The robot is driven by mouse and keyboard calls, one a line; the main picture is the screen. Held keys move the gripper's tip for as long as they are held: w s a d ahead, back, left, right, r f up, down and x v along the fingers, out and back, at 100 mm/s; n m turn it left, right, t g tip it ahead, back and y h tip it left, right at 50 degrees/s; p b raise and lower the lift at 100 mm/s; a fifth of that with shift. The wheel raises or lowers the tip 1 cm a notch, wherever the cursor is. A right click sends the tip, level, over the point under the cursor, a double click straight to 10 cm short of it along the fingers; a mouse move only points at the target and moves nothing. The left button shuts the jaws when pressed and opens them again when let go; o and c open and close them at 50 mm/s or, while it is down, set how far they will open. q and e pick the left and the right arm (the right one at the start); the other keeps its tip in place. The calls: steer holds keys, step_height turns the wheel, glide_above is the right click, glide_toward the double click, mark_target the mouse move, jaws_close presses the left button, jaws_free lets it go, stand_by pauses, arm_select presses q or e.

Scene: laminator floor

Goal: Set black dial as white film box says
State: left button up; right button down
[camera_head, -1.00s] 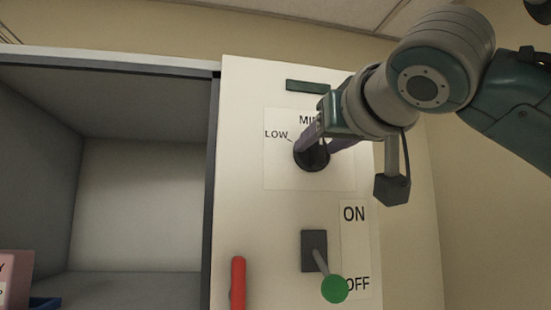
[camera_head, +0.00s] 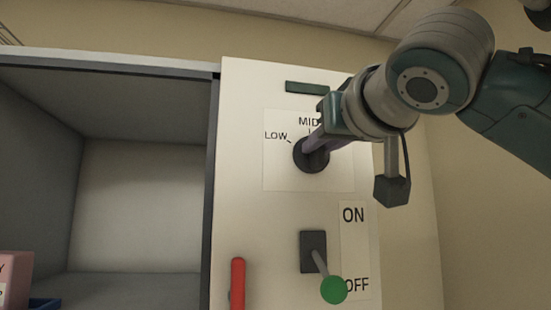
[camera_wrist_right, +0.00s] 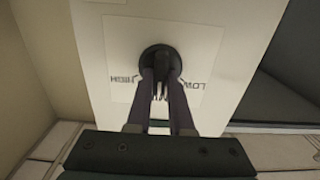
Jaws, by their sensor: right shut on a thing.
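The black dial (camera_head: 305,160) is on the white panel's label, with LOW to its left and MID above it. In the right wrist view the dial (camera_wrist_right: 160,58) has HIGH on one side and LOW on the other, upside down. My right gripper (camera_head: 317,145) is shut on the dial, with its two fingers (camera_wrist_right: 162,85) on either side of the dial's raised grip. The fingers hide part of the dial, so its exact setting is hard to tell. No white film box can be made out. My left gripper is out of view.
Below the dial is a green-knobbed lever (camera_head: 334,289) beside ON and OFF, with its knob near OFF. A red handle (camera_head: 238,283) stands to its left. An open grey compartment (camera_head: 140,200) is at left. A pink box (camera_head: 14,278) and blue tray edge (camera_head: 44,304) show bottom left.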

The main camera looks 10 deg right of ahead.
steer(key=n, duration=0.6)
steer(key=n+p, duration=0.1)
steer(key=n, duration=0.4)
steer(key=shift+a+f+n, duration=0.15)
steer(key=shift+a+n, duration=0.05)
steer(key=shift+n, duration=0.2)
steer(key=shift+w, duration=0.1)
stand_by(0.3)
steer(key=c, duration=0.8)
jaws_free()
